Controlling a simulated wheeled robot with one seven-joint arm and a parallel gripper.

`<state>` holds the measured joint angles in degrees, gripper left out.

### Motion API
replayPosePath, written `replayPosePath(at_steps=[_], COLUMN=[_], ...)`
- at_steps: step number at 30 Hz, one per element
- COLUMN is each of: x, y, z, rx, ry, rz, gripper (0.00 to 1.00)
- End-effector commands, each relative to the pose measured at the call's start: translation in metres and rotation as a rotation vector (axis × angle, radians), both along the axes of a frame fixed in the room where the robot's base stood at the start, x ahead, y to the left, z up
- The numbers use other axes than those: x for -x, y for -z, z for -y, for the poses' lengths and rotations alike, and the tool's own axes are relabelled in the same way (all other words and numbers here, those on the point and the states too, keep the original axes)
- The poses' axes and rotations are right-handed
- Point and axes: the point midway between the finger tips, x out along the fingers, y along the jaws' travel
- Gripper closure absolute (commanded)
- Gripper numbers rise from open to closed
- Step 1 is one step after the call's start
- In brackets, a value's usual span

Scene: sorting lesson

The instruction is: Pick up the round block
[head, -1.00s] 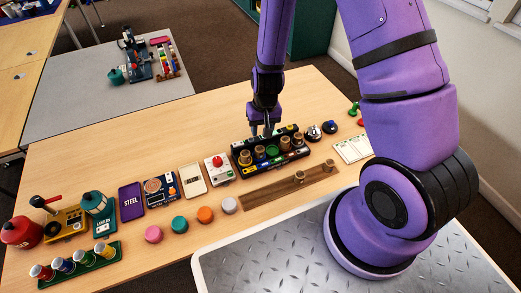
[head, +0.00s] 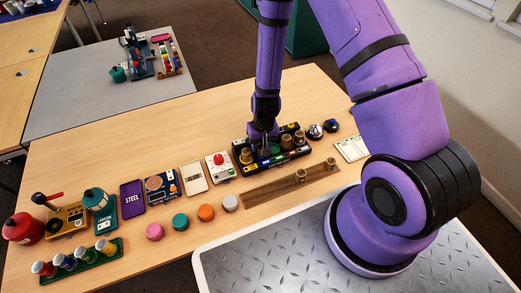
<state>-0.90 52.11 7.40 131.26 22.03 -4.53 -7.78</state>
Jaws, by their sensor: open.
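A black sorting tray (head: 250,169) stands at the middle right of the wooden table and holds several small brown round blocks and coloured pieces. One brown round block (head: 246,156) stands at the tray's left end; another round block (head: 286,142) is right of the middle. My gripper (head: 264,145) points down over the back middle of the tray, its fingers low among the pieces. It is open; I cannot tell whether a finger touches anything. A green piece in the tray is partly hidden behind the fingers. Two more brown round pieces (head: 300,175) stand on a brown wooden strip (head: 270,189) in front.
Left of the tray are a white box with a red knob (head: 219,160), a pale card holder (head: 193,177) and a purple STEEL plate (head: 132,199). Several coloured discs (head: 206,213) lie in front. Round dark-based items (head: 315,131) stand right of the tray.

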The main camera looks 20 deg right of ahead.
Motion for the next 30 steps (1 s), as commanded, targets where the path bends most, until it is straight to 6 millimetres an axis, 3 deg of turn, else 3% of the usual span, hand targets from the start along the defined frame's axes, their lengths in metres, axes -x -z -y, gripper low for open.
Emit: replayPosePath(at_steps=[6,14,18,30], x=[0.000,0.000,0.000,-0.001], y=[0.018,0.019,0.019,0.017], z=[-0.001,-0.001,-0.001,-0.001], rx=[0.000,0.000,0.000,0.000], ry=[0.001,0.001,0.001,0.000], rz=[-0.001,0.000,0.000,0.001], gripper=[0.58,0.58,0.85,0.88])
